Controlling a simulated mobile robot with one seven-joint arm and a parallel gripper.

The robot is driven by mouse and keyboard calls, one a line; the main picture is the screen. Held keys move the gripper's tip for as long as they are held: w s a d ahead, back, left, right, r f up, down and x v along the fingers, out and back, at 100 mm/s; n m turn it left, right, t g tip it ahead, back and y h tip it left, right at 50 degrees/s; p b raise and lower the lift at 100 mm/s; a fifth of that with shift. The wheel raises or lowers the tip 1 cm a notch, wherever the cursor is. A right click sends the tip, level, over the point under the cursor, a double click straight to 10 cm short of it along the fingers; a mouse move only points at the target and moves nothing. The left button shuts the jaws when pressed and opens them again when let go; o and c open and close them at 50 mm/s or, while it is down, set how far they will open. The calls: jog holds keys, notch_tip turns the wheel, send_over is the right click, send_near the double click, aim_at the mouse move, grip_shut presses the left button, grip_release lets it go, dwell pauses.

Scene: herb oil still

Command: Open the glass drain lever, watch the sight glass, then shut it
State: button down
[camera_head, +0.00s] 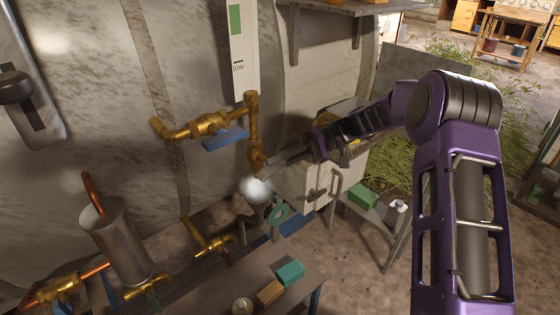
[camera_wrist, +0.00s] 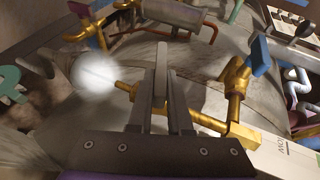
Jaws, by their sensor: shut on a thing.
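The sight glass panel (camera_head: 243,50) stands at the top centre of the head view, with a green mark high up and "LOW" below; its water level cannot be read. Its lower end shows in the wrist view (camera_wrist: 285,158). A brass drain pipe (camera_head: 252,125) runs down beneath it. My gripper (camera_head: 285,162) is at the drain's lower right. In the wrist view, my gripper (camera_wrist: 161,90) is shut on a narrow grey bar, apparently the glass drain lever (camera_wrist: 161,62); its grip is partly hidden. A white puff of steam (camera_head: 255,189) hangs below the outlet and shows beside the brass nozzle in the wrist view (camera_wrist: 97,74).
A brass valve with a blue lever (camera_head: 225,139) sits left of the drain. Below are a metal cylinder (camera_head: 118,240), more brass taps (camera_head: 208,242) and a bench with a teal block (camera_head: 290,272). A shelf (camera_head: 350,7) juts out above.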

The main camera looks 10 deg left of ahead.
jog(key=c, duration=0.8)
grip_release()
jog(key=shift+c, duration=0.2)
jog(key=p+v, duration=0.1)
jog(key=v, duration=1.6)
jog(key=shift+w+d+p, duration=0.15)
jog(key=shift+w+p, duration=0.05)
jog(key=shift+p, duration=0.15)
